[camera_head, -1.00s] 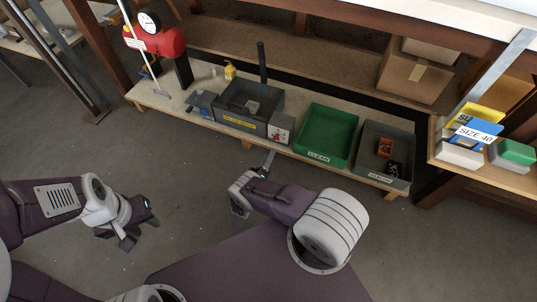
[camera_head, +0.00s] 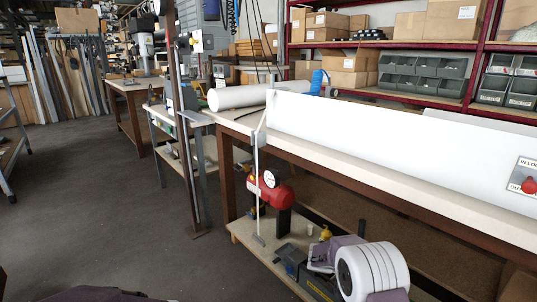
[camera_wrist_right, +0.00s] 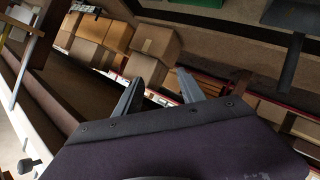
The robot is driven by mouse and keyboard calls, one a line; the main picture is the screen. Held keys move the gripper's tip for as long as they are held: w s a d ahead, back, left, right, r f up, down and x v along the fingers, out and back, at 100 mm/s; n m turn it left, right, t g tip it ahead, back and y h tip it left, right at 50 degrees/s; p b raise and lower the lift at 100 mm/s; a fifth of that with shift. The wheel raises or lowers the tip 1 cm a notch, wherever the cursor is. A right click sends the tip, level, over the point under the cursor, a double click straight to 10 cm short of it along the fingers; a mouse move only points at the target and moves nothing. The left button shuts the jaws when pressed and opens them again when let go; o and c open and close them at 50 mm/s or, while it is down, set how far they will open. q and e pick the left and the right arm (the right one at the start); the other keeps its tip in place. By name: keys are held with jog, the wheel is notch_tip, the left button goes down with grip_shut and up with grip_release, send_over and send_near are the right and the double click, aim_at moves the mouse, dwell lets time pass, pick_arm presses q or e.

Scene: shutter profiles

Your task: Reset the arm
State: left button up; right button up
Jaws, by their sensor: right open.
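My right arm comes in at the lower right of the head view, its large white ribbed joint (camera_head: 372,272) in front of the bench's lower shelf. The hand end beyond it is mostly hidden, and its fingers cannot be made out there. In the right wrist view my right gripper (camera_wrist_right: 158,82) shows two dark fingers spread apart with nothing between them. My left gripper is outside the head view. A purple part of my own body shows at the bottom left edge.
A long workbench (camera_head: 350,165) carries a white profile (camera_head: 400,140). Racks with cardboard boxes (camera_head: 455,20) stand behind. The floor (camera_head: 90,200) at left is open.

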jog(key=s+a+r+n+g+y+p, duration=0.1)
jog(key=s+a+y, duration=0.15)
jog(key=s, duration=0.45)
jog(key=s+a+r+g+y, duration=0.1)
jog(key=s+a+y, duration=0.1)
jog(key=s+y, duration=0.3)
jog(key=s+a+f+n+t+y, duration=0.1)
jog(key=s+a+f+n+y, duration=0.45)
jog(key=s+a, duration=0.65)
notch_tip(320, 180, up, 38)
jog(key=w+a+n+t+p, duration=0.1)
jog(key=w+n+p, duration=0.1)
jog(key=p, duration=3.6)
jog(key=shift+w+a+f, duration=0.15)
jog(key=shift+w+f, duration=0.1)
jog(key=shift+w, duration=0.2)
